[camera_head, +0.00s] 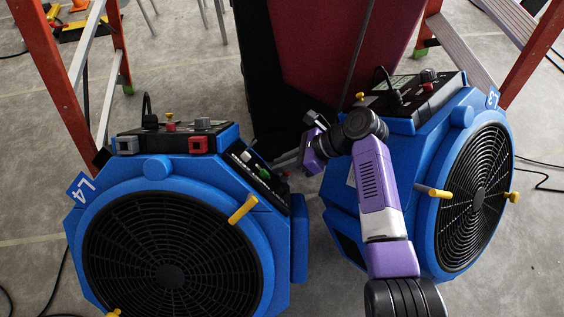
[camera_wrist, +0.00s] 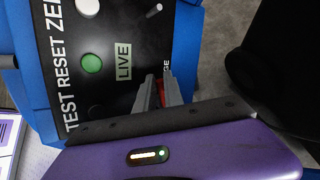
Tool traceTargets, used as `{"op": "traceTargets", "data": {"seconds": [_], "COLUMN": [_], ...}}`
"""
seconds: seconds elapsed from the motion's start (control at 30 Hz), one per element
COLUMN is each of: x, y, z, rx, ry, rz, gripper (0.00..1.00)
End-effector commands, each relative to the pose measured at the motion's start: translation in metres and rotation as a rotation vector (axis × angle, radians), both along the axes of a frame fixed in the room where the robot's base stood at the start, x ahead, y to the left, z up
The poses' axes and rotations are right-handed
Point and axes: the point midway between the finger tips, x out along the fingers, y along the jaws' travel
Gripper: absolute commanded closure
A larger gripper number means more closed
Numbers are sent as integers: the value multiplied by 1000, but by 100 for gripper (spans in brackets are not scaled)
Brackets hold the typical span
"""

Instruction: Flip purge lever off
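The blue fan unit marked L4 (camera_head: 168,168) has a black side panel (camera_head: 246,168) that faces my gripper. In the wrist view this panel (camera_wrist: 116,100) bears TEST, RESET and LIVE lettering and a green button (camera_wrist: 91,64). A label ending in "GE" (camera_wrist: 166,68) is partly hidden by my fingers. My gripper (camera_head: 284,161) reaches the panel from the right. In the wrist view its two grey fingers (camera_wrist: 159,84) are close together but apart at the tips, with a red part (camera_wrist: 161,94) between them. Whether they touch it is unclear. No purge lever is clearly visible.
A second blue fan unit (camera_head: 345,205) stands close on the right, with my arm in front of it. Orange ladders (camera_head: 45,60) stand behind on both sides. A dark red panel (camera_head: 335,45) stands at the back. Cables lie on the grey floor.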

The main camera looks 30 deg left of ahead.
Motion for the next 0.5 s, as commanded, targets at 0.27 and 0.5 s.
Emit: {"op": "traceTargets", "data": {"seconds": [0.27, 0.5], "x": [0, -5], "y": [0, -6], "z": [0, 4], "rx": [3, 108], "ry": [-2, -49], "rz": [2, 65], "gripper": [100, 100]}}
